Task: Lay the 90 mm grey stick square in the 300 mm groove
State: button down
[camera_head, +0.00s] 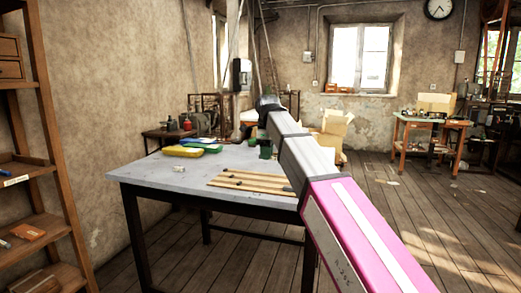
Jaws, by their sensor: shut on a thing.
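A pale wooden board (252,184) with several long dark grooves lies flat on the grey table (150,176), near its front right edge. Dark marks show at the grooves' left ends. I cannot tell which groove is the 300 mm one. My arm reaches from the lower right over the table's right side, and its dark far end is above the back of the table. My gripper's jaws are hidden beyond that end. I cannot make out the grey stick in this view. A small dark grey piece (288,190) shows at the board's right end, partly beside my arm.
Yellow and green items (185,150) lie at the table's back left. A small whitish object (179,169) lies nearer the left. A green thing (265,151) stands at the back, close to my arm. A wooden shelf (45,150) stands left. The table's front left is clear.

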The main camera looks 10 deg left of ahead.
jog(key=shift+w+a+f, duration=0.15)
jog(key=shift+w+a, duration=0.05)
jog(key=shift+w, duration=0.05)
send_near(266, 188)
jog(key=shift+f, duration=2.65)
jog(key=shift+f, duration=0.9)
jog(key=c, duration=0.6)
grip_release()
jog(key=shift+r, duration=3.5)
